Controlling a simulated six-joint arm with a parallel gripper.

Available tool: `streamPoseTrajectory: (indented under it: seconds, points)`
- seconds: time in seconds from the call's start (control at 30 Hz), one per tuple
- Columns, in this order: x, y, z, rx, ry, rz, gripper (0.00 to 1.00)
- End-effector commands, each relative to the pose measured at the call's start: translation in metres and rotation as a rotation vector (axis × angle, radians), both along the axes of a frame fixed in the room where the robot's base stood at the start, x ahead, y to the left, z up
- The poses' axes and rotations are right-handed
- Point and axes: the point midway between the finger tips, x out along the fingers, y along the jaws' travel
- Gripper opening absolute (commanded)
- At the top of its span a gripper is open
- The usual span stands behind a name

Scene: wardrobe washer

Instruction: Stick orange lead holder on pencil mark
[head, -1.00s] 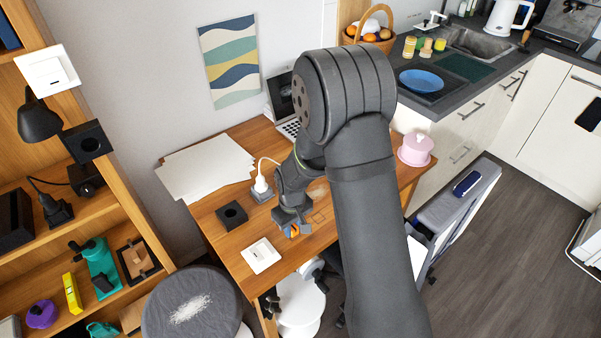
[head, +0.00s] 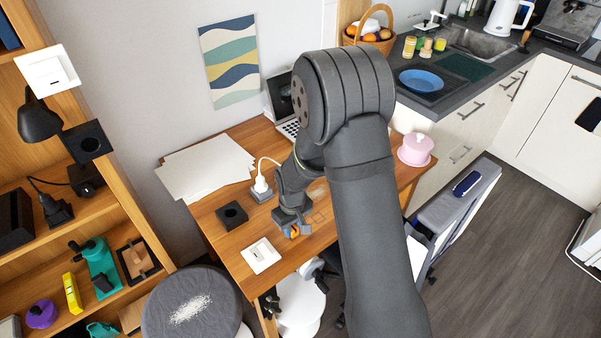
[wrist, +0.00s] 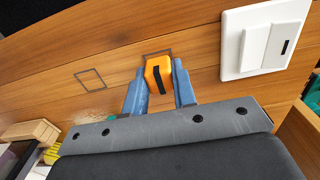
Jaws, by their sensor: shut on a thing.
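The orange lead holder (wrist: 158,74) has a black slot and sits between the blue fingers of my gripper (wrist: 160,86), which is shut on it. In the wrist view it overlaps the lower part of a dark pencil outline (wrist: 157,53) on the wooden desk. I cannot tell whether it touches the wood. A second square pencil mark (wrist: 90,79) lies bare to the left; it also shows in the head view (head: 319,217). In the head view my gripper (head: 294,230) is low over the desk's front part, with a bit of orange showing.
A white switch plate (wrist: 265,40) lies on the desk (head: 222,258) close to the gripper. A black box (head: 232,215), a white plug on a socket (head: 261,190) and paper sheets (head: 205,168) lie behind. A pink container (head: 415,149) stands at the right.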

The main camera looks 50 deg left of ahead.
Motion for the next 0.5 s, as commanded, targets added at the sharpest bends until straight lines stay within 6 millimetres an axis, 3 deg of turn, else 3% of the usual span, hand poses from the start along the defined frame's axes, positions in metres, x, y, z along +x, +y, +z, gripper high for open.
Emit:
streamPoseTrajectory:
  seconds: [0.4,0.43,0.5]
  points:
    - [0.0001,0.0002,-0.0063,0.001,0.0,0.0,0.02]
    - [0.0001,0.0003,-0.0065,0.001,0.0,0.0,0.26]
    - [0.0001,0.0003,-0.0063,0.001,0.0,0.0,0.4]
